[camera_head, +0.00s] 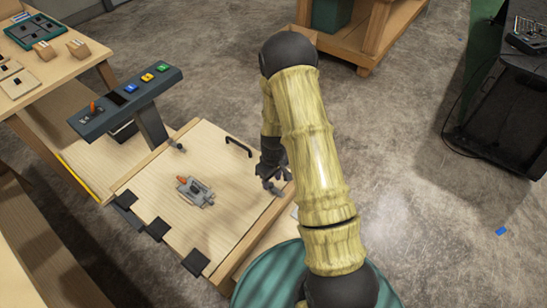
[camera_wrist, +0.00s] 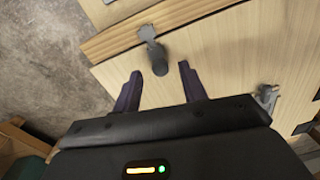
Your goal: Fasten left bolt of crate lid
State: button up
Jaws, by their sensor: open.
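The crate lid (camera_head: 218,222) is a pale wooden panel, lying shut, with a bolt at each end of its far edge. One grey bolt (camera_head: 177,146) is at the left of the head view. The other bolt (camera_head: 271,187) is at the right, beside my gripper (camera_head: 268,177). In the wrist view, a bolt with a dark round knob (camera_wrist: 157,58) sits across the lid's edge strip. My open gripper (camera_wrist: 160,80) is empty, its two fingers apart on this side of the knob. I cannot tell whether either bolt is fastened.
A grey latch with an orange lever (camera_head: 194,190) sits mid-lid. A black handle (camera_head: 238,147) is near the far edge, and black hinges (camera_head: 158,228) line the near edge. A button console (camera_head: 130,95) stands behind at the left.

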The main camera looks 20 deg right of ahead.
notch_tip(320, 180, up, 16)
jog(key=shift+d+f, duration=0.2)
jog(key=shift+d, duration=0.2)
jog(key=shift+w, duration=0.1)
dwell(0.3)
jog(key=s+a+r+m+t+p, duration=0.2)
jog(key=s+r+m, duration=0.3)
jog(key=s+r, duration=0.8)
jog(key=shift+s+a+r+t+h+p, duration=0.15)
jog(key=shift+s+r+t+h+p, duration=0.2)
jog(key=shift+p, duration=0.45)
jog(key=shift+f, duration=0.1)
